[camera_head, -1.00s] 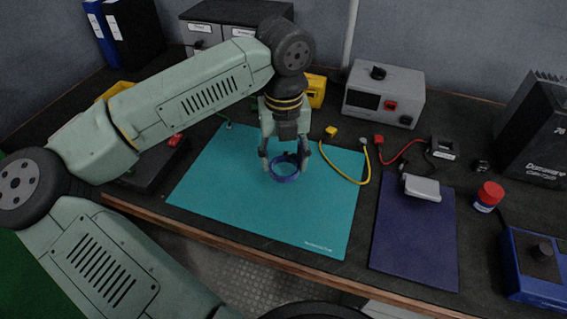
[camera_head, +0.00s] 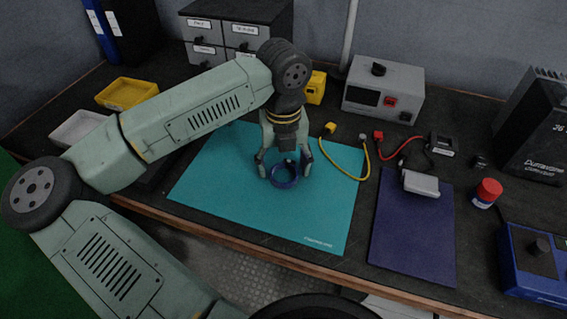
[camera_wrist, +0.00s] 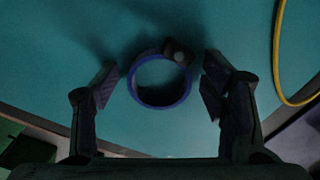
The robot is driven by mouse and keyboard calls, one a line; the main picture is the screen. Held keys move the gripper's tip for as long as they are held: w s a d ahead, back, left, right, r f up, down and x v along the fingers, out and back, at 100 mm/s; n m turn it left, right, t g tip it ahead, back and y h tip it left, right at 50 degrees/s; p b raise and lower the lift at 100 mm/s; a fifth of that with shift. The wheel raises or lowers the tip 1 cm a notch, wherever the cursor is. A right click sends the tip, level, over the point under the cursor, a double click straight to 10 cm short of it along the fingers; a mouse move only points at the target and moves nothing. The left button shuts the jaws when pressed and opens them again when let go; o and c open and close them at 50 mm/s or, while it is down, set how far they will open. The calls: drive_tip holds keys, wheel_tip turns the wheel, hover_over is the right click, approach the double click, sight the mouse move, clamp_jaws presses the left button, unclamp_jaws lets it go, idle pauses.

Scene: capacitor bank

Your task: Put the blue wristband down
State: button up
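The blue wristband (camera_head: 284,181) is a round ring with a small dark clasp. It lies on the teal mat (camera_head: 240,215), towards the mat's middle. In the wrist view the wristband (camera_wrist: 134,92) sits between the fingers of my gripper (camera_wrist: 157,82), with a visible gap on each side. The clasp (camera_wrist: 178,52) is at its upper right and carries a pale round stud. In the head view my gripper (camera_head: 284,169) points down over the wristband, its fingers open on either side and low near the mat.
A yellow cable (camera_head: 352,176) crosses the mat's right edge. A dark blue mat (camera_head: 415,235) with a grey device (camera_head: 421,184) lies to the right, beside a red-capped jar (camera_head: 487,193). A grey meter box (camera_head: 384,92) stands behind. The teal mat's front is clear.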

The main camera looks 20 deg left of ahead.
idle(0.3)
drive_tip(key=shift+r+p, duration=0.25)
drive_tip(key=shift+p, duration=0.1)
wheel_tip(320, 180, up, 12)
drive_tip(key=shift+f+b, duration=0.1)
drive_tip(key=shift+b, duration=0.5)
